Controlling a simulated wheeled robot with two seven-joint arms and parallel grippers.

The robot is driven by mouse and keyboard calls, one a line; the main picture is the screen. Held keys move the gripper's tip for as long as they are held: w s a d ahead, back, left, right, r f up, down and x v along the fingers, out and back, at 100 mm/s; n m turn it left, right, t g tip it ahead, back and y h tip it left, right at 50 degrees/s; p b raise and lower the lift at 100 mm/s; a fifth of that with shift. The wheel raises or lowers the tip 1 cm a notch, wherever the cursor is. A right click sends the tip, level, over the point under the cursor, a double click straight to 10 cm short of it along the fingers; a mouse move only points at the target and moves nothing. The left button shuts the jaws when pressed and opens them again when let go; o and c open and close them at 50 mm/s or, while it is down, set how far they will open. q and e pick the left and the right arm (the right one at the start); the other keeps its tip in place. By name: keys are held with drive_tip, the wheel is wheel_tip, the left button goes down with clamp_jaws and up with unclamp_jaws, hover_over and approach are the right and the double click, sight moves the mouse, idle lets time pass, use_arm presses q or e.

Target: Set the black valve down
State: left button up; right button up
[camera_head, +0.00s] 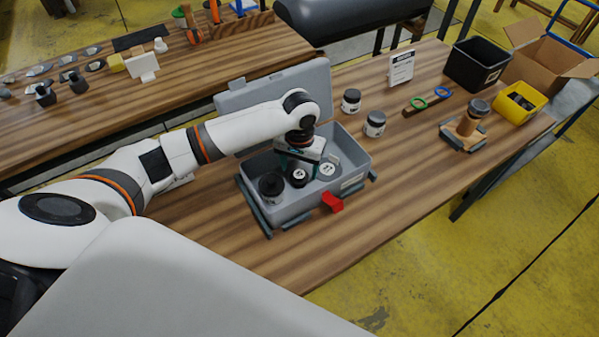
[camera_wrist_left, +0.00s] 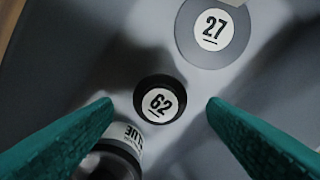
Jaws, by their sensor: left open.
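The black valve (camera_wrist_left: 160,101), a round black piece with a white label reading 62, lies label up on the floor of the grey box. It also shows in the head view (camera_head: 298,178). My left gripper (camera_head: 297,165) is inside the box, above the valve. In the left wrist view its two teal fingers (camera_wrist_left: 160,108) are wide apart, one on each side of the valve, with clear gaps and no contact. A grey disc labelled 27 (camera_wrist_left: 212,33) lies beside the valve. My right gripper is not in view.
The grey box (camera_head: 355,178) has its lid open at the back. A dark glue jar (camera_head: 270,186) stands inside at the left, close to one finger. A red clip (camera_head: 332,202) is on the front wall. Two jars (camera_head: 374,125) stand behind the box. The table front is clear.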

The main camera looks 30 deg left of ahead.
sight(299, 174)
use_arm(q)
wheel_tip(299, 174, up, 9)
drive_tip(key=shift+f, duration=0.2)
idle(0.3)
